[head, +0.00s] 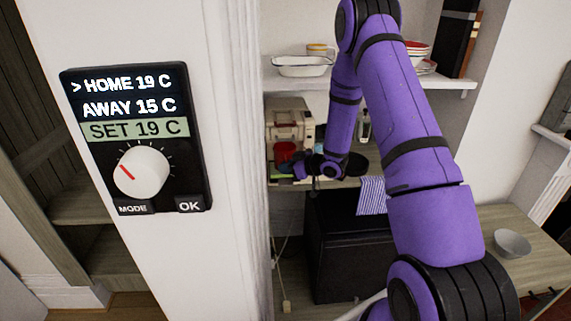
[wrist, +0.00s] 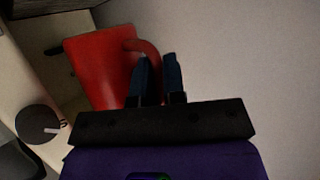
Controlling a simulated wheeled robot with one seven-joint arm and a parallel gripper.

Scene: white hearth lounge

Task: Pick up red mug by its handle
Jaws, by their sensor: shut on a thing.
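The red mug (wrist: 98,65) fills the upper left of the wrist view. Its curved handle (wrist: 148,50) faces my gripper. My gripper (wrist: 159,75) is shut on the handle, whose lower part runs down between the two dark blue fingers. In the head view the mug (head: 285,150) is small, in front of a cream appliance on the shelf. My gripper (head: 298,168) reaches it from the right. My fingers are too small there to make out, and I cannot tell whether the mug's base touches anything.
The cream appliance (head: 288,115) stands close behind the mug. A higher shelf (head: 375,84) holds a white dish (head: 301,66) and bowls. A dark pan (head: 357,163) lies right of my wrist. A white wall with a thermostat panel (head: 137,140) stands at left.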

